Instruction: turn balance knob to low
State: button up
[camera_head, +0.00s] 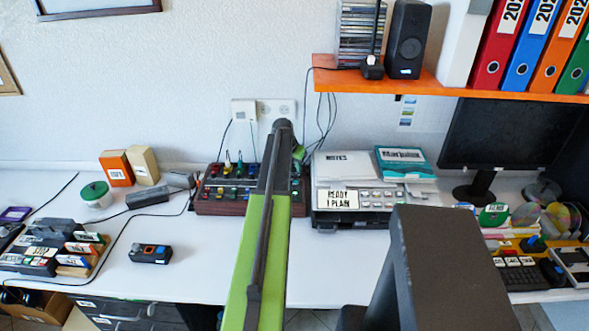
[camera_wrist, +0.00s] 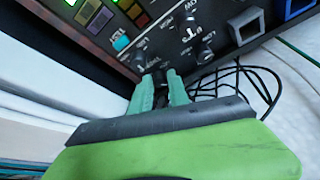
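A dark control panel (camera_wrist: 105,45) with several small black knobs fills the upper part of the wrist view. One knob (camera_wrist: 187,31) and another (camera_wrist: 205,51) stand beside small white labels, tilted and too blurred to read surely. I cannot tell which is the balance knob. My gripper (camera_wrist: 161,76) has its two teal fingers close together at the panel's near edge. Something dark shows between the fingertips; I cannot tell whether it is a knob in their grasp. In the head view my arm hides the gripper and part of the dark console (camera_head: 240,208) behind it.
Lit coloured buttons (camera_wrist: 90,12) lie left of the knobs, and black cables (camera_wrist: 240,85) loop at the right. In the head view, a black unit (camera_head: 350,220) with papers stands right of my arm. The white desk (camera_head: 205,262) is clear in front of the console.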

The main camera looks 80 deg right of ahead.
grip_shut()
jog(key=shift+a, duration=0.2)
jog(key=shift+d, duration=0.15)
jog(key=n, duration=0.2)
jog(key=n+t, duration=0.1)
jog(key=n, duration=0.1)
jog(key=shift+s+t, duration=0.3)
jog(key=shift+s, duration=0.05)
jog(key=shift+s+n+t, duration=0.1)
jog(key=shift+n+t, duration=0.5)
jog(key=shift+n, duration=1.1)
jog(key=shift+o, duration=1.2)
grip_release()
jog(key=shift+r, duration=0.1)
